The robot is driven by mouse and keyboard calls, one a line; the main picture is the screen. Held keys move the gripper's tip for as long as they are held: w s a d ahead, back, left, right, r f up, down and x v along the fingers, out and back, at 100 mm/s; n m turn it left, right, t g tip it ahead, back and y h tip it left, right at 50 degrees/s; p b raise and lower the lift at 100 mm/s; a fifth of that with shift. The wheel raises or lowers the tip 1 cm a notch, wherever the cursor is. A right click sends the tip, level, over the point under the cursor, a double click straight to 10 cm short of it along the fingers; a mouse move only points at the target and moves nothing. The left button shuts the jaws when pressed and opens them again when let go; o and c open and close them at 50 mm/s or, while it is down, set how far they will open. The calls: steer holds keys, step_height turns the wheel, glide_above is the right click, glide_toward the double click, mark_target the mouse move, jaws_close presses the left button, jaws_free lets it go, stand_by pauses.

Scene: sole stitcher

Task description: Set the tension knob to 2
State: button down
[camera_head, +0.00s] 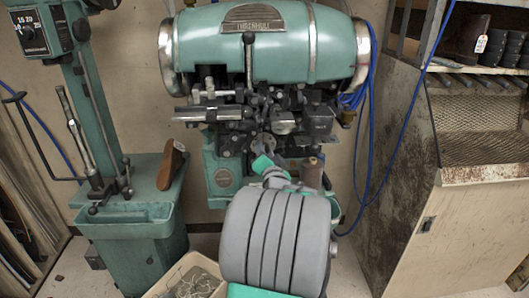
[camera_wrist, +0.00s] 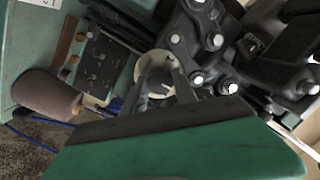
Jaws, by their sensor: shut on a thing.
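The green sole stitcher (camera_head: 268,50) stands at the back centre, with a dark mechanism under its rounded head. In the wrist view, my gripper (camera_wrist: 165,88) has its two fingers against a pale round knob (camera_wrist: 155,66), which seems to be the tension knob, and is shut on it. The fingers and the dark mechanism cover part of the knob. I cannot read any number or pointer on it. In the head view, my own arm hides most of my gripper and the place it holds, below the mechanism.
Dark machine parts with bright bolts (camera_wrist: 214,42) crowd the knob's right side. A brown thread cone (camera_wrist: 46,92) and a small switch panel (camera_wrist: 100,60) are to its left. A shelf cabinet (camera_head: 410,190) stands right, a green machine (camera_head: 130,225) left, and a box (camera_head: 190,272) below.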

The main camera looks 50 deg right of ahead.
steer(key=shift+f+b, duration=0.1)
steer(key=shift+b, duration=0.45)
steer(key=n+g+b, duration=0.1)
steer(key=n+b, duration=0.7)
steer(key=b, duration=0.3)
steer(key=shift+b, duration=0.4)
steer(key=shift+n, duration=0.3)
steer(key=c, duration=1)
jaws_free()
steer(key=shift+r, duration=0.2)
steer(key=shift+o, duration=0.2)
